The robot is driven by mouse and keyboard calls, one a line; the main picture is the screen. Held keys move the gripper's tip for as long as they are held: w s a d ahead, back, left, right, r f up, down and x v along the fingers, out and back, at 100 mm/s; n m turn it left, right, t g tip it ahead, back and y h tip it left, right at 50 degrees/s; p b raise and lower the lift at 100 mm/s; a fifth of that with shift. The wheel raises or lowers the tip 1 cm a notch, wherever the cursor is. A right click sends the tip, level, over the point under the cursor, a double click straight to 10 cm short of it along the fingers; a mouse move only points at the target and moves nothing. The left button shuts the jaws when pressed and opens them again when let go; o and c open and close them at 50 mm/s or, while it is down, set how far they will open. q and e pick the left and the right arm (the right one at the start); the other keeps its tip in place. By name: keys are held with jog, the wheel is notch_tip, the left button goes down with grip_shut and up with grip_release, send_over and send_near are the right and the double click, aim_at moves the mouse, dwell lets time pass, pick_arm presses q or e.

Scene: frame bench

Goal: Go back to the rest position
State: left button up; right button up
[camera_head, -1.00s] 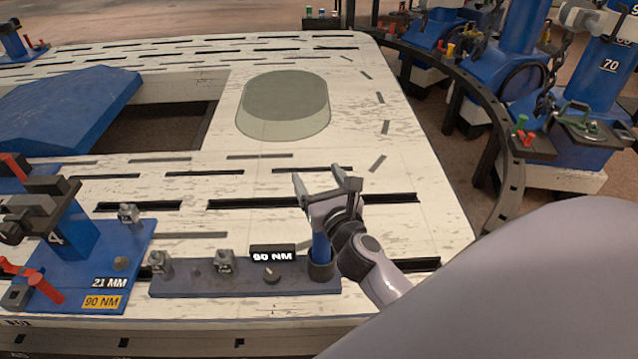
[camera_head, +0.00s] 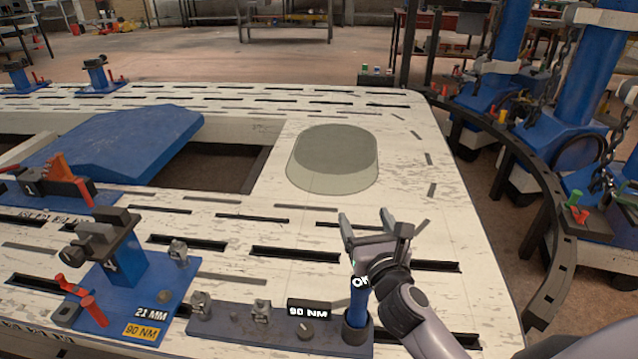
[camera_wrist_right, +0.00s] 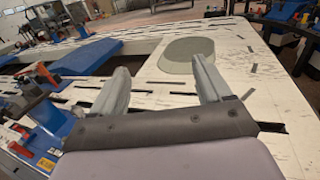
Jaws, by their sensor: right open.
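My right gripper (camera_head: 376,226) is above the front right part of the white slotted bench (camera_head: 480,240). Its two fingers are apart with nothing between them. In the right wrist view the same gripper (camera_wrist_right: 163,88) shows open and empty, its fingers pointing over the bench toward a grey-green rounded oval (camera_wrist_right: 187,55). In the head view a blue upright handle (camera_head: 357,300) stands just below the gripper, at the right end of a dark bar (camera_head: 250,328); I cannot tell from this view whether they touch. My left gripper is not in view.
A blue clamp stand (camera_head: 122,262) with red handles is at the front left. A blue slanted block (camera_head: 125,140) lies behind it. The oval (camera_head: 335,155) lies flat beyond the gripper. Blue posts (camera_head: 575,90) and a curved dark rail (camera_head: 545,220) border the right side.

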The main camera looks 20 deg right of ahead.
jog(key=s+a+n+y+p, duration=0.4)
jog(key=n, duration=0.8)
jog(key=s+a+n+y+p, duration=0.3)
jog(key=s+a+n, duration=0.15)
jog(key=n, duration=0.75)
jog(key=s+a+f+n+g+p, duration=0.1)
jog(key=s+f+n+g+p, duration=0.4)
jog(key=n, duration=1.2)
jog(key=s+f+g, duration=0.2)
jog(key=s+f, duration=0.2)
jog(key=s, duration=0.2)
jog(key=shift+s+a+f, duration=0.25)
jog(key=shift+s, duration=0.05)
